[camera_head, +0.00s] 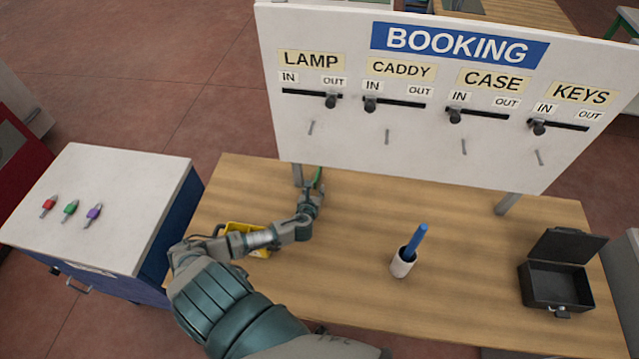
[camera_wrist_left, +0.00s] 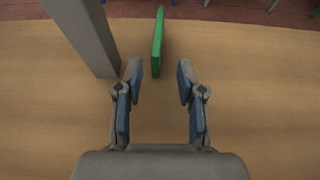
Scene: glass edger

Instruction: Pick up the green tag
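On the white-topped cabinet at the left of the head view lie small tags: a red tag (camera_head: 48,206), a green tag (camera_head: 71,208) and a purple tag (camera_head: 93,213). My left gripper (camera_head: 313,190) is over the back of the wooden table, well to the right of them, below the board. In the left wrist view my left gripper (camera_wrist_left: 159,78) is open with nothing held. A thin upright green piece (camera_wrist_left: 158,42) shows just beyond the gap between its fingers; it also shows in the head view (camera_head: 318,177). What it belongs to is unclear. My right gripper is out of view.
A white BOOKING board (camera_head: 430,145) with sliders and pegs stands on posts (camera_wrist_left: 85,35) over the wooden table (camera_head: 350,290). A yellow container (camera_head: 258,252) is partly hidden by my arm. A white cup (camera_head: 403,263) with a blue stick and an open black case (camera_head: 556,285) stand to the right.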

